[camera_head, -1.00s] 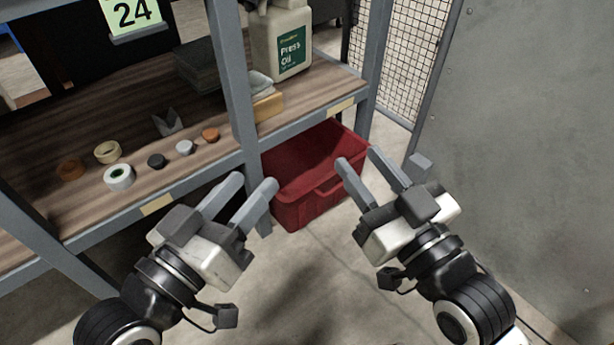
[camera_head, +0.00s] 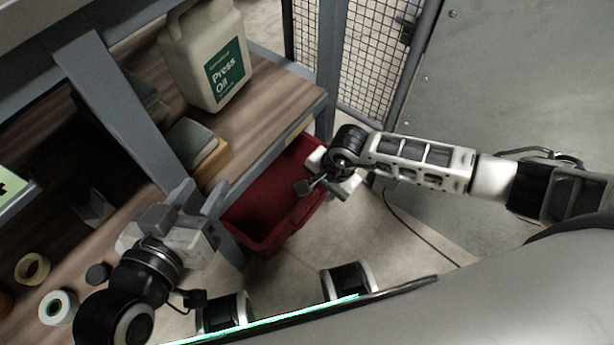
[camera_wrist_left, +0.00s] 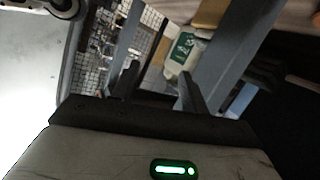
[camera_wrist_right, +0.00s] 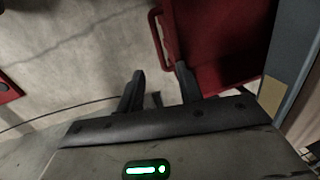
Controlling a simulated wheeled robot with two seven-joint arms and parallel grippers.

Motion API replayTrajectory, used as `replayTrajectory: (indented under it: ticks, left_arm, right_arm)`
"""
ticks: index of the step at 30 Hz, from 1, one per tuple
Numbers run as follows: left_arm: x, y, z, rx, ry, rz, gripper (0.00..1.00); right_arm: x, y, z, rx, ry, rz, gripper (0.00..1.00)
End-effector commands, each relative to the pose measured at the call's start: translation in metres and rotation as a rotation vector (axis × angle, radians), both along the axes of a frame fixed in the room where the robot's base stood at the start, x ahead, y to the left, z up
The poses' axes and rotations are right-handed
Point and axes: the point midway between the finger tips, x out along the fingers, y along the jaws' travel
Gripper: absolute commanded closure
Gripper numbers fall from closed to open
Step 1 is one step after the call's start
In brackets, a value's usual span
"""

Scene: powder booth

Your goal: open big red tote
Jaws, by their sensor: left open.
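The big red tote (camera_head: 262,222) is on the floor under the shelf's right end. It looks open-topped, with no lid visible, and its right side is partly hidden by my right wrist. My right gripper (camera_head: 328,182) is over the tote's right edge; its fingertips are hard to make out there. The right wrist view shows its fingers (camera_wrist_right: 159,70) apart and empty, close to the tote (camera_wrist_right: 222,45) and its red handle (camera_wrist_right: 154,28). My left gripper (camera_head: 185,200) is open and empty by the shelf post; its fingers also show apart in the left wrist view (camera_wrist_left: 156,80).
The wooden shelf (camera_head: 262,105) holds a Press Oil jug (camera_head: 205,55), a small box (camera_head: 208,160) and tape rolls (camera_head: 58,307). A grey post (camera_head: 115,95) stands near my left gripper. A mesh panel (camera_head: 362,50) and a grey wall (camera_head: 510,70) bound the right.

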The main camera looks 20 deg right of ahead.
Motion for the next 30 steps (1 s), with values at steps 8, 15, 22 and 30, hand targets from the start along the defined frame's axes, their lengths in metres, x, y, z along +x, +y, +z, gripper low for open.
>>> replayTrajectory:
  ticks: [8,15,22,30]
  left_arm:
    - [0.001,-0.004,-0.002,-0.053,-0.012,0.000,0.55]
    - [0.004,-0.011,0.004,-0.188,-0.035,-0.007,0.55]
    - [0.004,-0.017,0.012,-0.326,-0.057,-0.021,0.55]
    - [0.015,-0.015,0.034,-0.327,-0.211,-0.034,0.55]
  right_arm:
    - [0.005,-0.008,-0.035,-0.058,-0.012,0.032,0.64]
    - [0.013,-0.001,-0.088,-0.053,-0.013,0.030,0.64]
    - [0.020,0.005,-0.133,-0.052,-0.013,0.029,0.64]
    - [0.024,0.008,-0.158,-0.052,-0.014,0.030,0.64]
